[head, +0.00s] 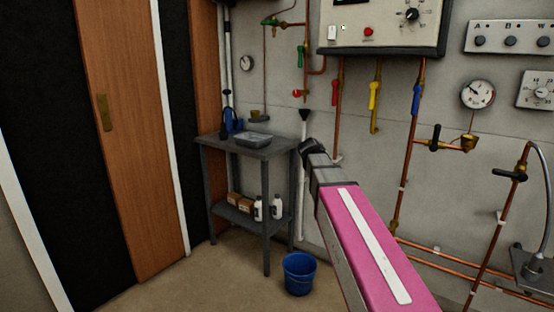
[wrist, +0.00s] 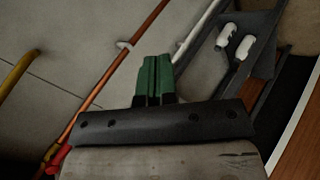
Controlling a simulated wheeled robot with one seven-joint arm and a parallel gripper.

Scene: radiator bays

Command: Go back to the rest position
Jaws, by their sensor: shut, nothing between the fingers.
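My gripper (wrist: 155,60) shows in the wrist view with its two green fingers side by side, touching and holding nothing. Behind the fingers are the pale wall and a copper pipe (wrist: 113,70). In the head view my pink arm reaches from the lower right toward the wall, and the fingers cannot be made out at its dark far end. That end appears just right of the grey side table in the picture; its distance from the wall is hard to judge.
The grey table (head: 280,146) holds a tray (head: 253,140), with boxes and white bottles (head: 277,208) on its lower shelf. A blue bucket (head: 299,273) stands on the floor. A control panel (head: 385,22), valves and copper pipes (head: 408,160) line the wall. A wooden door (head: 130,130) is left.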

